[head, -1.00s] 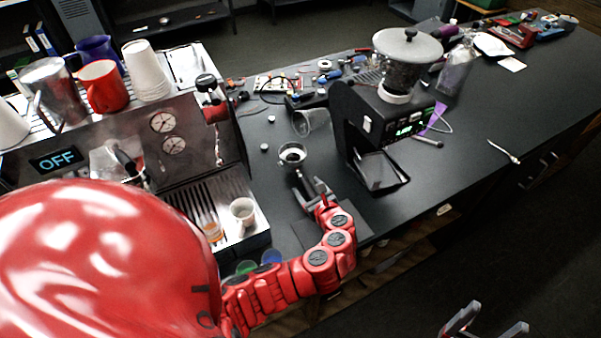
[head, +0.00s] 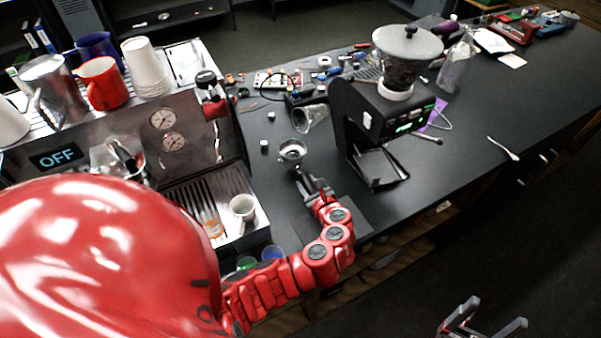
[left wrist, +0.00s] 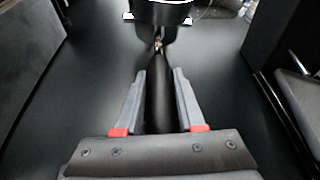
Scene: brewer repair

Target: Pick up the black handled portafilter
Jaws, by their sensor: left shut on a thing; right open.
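The portafilter (head: 292,151) is on the dark counter between the espresso machine and the grinder, its metal basket pointing away from me. Its black handle (left wrist: 158,95) runs between the fingers of my left gripper (left wrist: 158,100) in the left wrist view. My left gripper (head: 312,188) is shut on this handle in the head view. The fingers hide part of the handle. The head view does not show clearly whether the basket touches the counter. My right gripper (head: 487,322) is open and empty at the bottom right, over the floor and away from the counter.
The espresso machine (head: 125,150) stands left, with a small white cup (head: 243,207) on its drip tray. The grinder (head: 375,125) stands close on the right. A clear cup (head: 310,117) lies behind the portafilter.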

